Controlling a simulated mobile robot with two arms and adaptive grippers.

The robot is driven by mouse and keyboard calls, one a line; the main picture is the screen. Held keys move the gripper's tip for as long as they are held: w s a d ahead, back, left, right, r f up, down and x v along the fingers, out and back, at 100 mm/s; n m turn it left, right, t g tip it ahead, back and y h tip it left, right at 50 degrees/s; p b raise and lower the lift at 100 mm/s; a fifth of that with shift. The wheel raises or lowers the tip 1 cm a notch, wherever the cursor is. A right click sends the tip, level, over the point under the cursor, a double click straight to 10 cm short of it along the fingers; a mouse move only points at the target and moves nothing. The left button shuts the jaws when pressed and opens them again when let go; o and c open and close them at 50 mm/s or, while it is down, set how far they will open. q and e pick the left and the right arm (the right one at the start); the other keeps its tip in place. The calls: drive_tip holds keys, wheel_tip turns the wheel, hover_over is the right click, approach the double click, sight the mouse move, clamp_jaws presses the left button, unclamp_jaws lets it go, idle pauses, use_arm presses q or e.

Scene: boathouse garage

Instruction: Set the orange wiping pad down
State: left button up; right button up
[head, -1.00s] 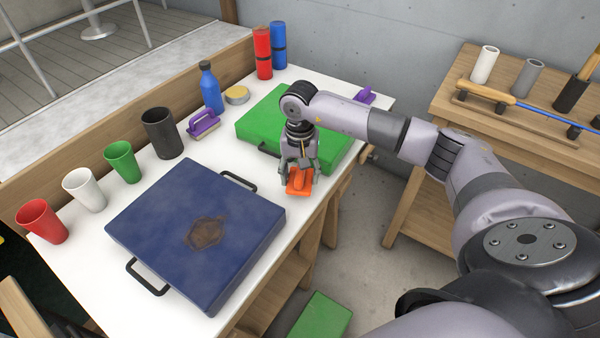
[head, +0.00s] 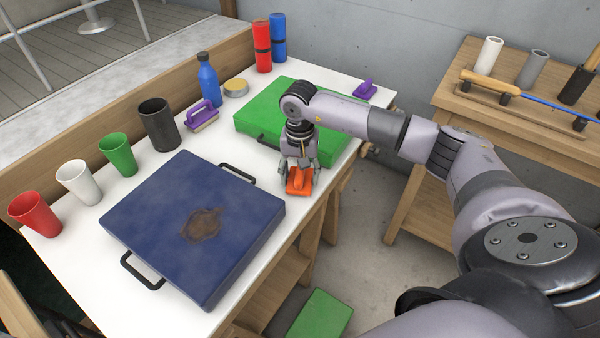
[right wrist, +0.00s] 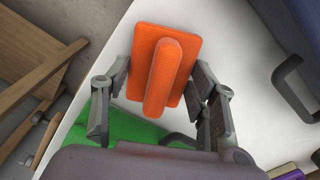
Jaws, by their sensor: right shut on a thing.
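The orange wiping pad (head: 299,182) is a flat orange plate with a raised handle bar. My right gripper (head: 298,172) points down and is shut on it, near the front edge of the white table between the blue case and the green case. In the right wrist view the pad (right wrist: 164,70) sits between the two fingers, over the white tabletop. I cannot tell whether its underside touches the table. My left gripper is not in view.
The white table (head: 75,262) carries a stained blue case (head: 180,215), a green case (head: 262,118), several cups, a blue bottle (head: 208,82) and purple pads (head: 203,115). A side bench (head: 450,110) stands at right. Bare tabletop shows between the cases.

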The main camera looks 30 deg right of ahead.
drive_tip(key=shift+f, duration=0.3)
idle(0.5)
drive_tip(key=o, duration=1.1)
wheel_tip(320, 180, up, 12)
idle(0.4)
clamp_jaws()
idle(0.9)
idle(1.0)
wheel_tip(320, 180, up, 12)
drive_tip(key=p, duration=0.7)
drive_tip(key=shift+p, duration=0.3)
idle(0.4)
